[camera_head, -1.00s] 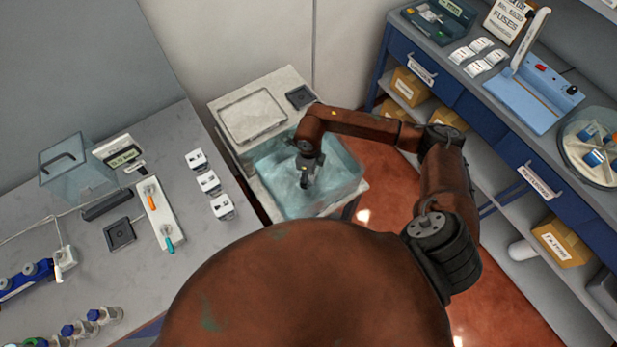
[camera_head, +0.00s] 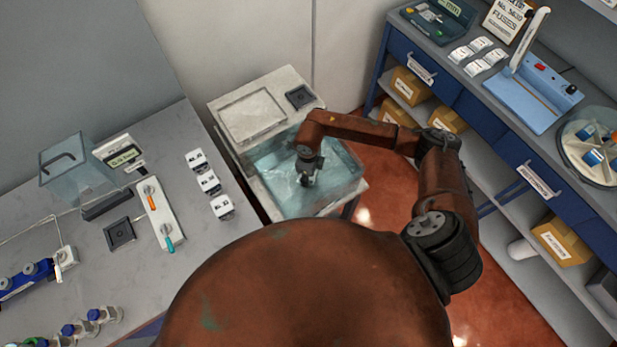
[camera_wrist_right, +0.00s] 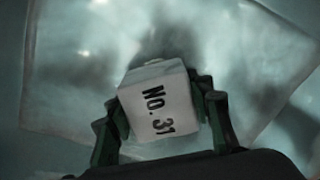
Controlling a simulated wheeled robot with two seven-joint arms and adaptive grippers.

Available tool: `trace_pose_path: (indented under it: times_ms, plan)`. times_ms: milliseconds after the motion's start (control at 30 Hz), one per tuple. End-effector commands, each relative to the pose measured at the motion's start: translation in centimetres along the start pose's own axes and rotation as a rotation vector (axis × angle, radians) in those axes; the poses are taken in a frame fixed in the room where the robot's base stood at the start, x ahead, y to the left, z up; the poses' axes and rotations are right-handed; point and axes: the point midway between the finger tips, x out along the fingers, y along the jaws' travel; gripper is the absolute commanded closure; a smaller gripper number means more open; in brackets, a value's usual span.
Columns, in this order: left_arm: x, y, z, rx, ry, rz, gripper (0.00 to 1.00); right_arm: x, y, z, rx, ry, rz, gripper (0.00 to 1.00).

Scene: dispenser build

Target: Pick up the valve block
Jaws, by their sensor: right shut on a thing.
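A white block marked "No. 31" (camera_wrist_right: 158,104), which I take for the valve block, sits between the dark fingers of my right gripper (camera_wrist_right: 164,110) in the right wrist view. The gripper is shut on it from both sides. In the head view my right gripper (camera_head: 306,178) reaches down into a clear, bluish tub (camera_head: 340,172). The block itself is too small or hidden to make out there. My left gripper is not in view.
The tub stands on a pale bench (camera_head: 290,80) with a dark square pad (camera_head: 300,96). Three white blocks (camera_head: 208,183) stand on the grey table at left. A blue shelf unit (camera_head: 500,140) with boxes stands at right. Red floor shows between.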

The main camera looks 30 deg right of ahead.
Motion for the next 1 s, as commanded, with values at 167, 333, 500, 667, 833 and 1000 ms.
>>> trace_pose_path:
  times_ms: [167, 333, 500, 667, 833, 1000]
  plan:
    - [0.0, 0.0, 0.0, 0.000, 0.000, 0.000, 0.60, 0.0, 0.0, 0.0, 0.000, 0.000, 0.000, 0.89]
    - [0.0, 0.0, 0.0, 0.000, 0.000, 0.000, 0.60, 0.0, 0.0, 0.0, 0.000, 0.000, 0.000, 1.00]
    - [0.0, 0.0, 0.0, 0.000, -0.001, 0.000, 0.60, -0.1, -0.1, 0.1, 0.000, -0.002, -0.001, 1.00]
    - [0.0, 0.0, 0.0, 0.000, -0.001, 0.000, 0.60, -0.1, -0.1, 0.1, 0.000, -0.002, -0.001, 1.00]
    - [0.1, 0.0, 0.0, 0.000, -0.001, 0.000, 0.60, -1.5, -0.1, 0.1, -0.001, -0.004, -0.003, 1.00]
    - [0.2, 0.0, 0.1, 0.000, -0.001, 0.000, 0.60, -4.5, -0.2, 0.1, -0.002, -0.004, -0.004, 1.00]
